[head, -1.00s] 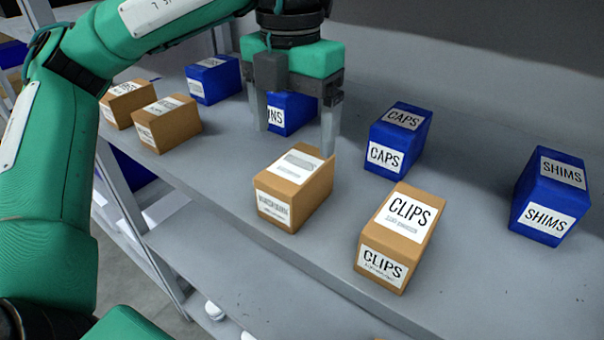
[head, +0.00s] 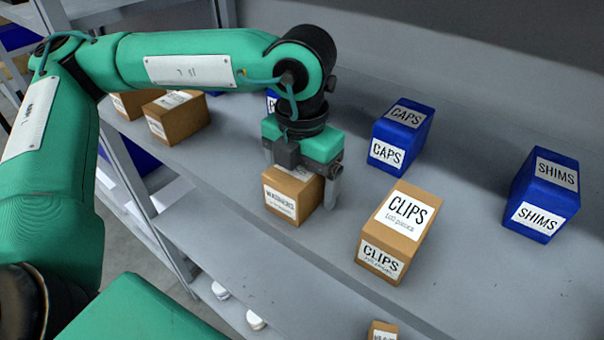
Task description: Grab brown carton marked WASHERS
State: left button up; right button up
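The brown carton marked WASHERS (head: 281,202) stands upright on the grey shelf, left of the CLIPS carton, with its white front label showing. My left gripper (head: 302,176) points down over it, with its fingers spread on either side of the carton. The right finger is beside the carton's right side; the left finger is mostly hidden. Whether the fingers touch the carton is not clear. The gripper body covers much of the carton's top. My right gripper is not in view.
A brown CLIPS carton (head: 400,230) stands close on the right. Blue CAPS (head: 402,135) and SHIMS (head: 545,195) boxes stand farther right. Other brown cartons (head: 178,118) stand at the left. Part of another brown carton (head: 382,331) shows at the bottom edge. The shelf's front edge is close.

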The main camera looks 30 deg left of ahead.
pick_arm(q)
jog(key=c, duration=1.3)
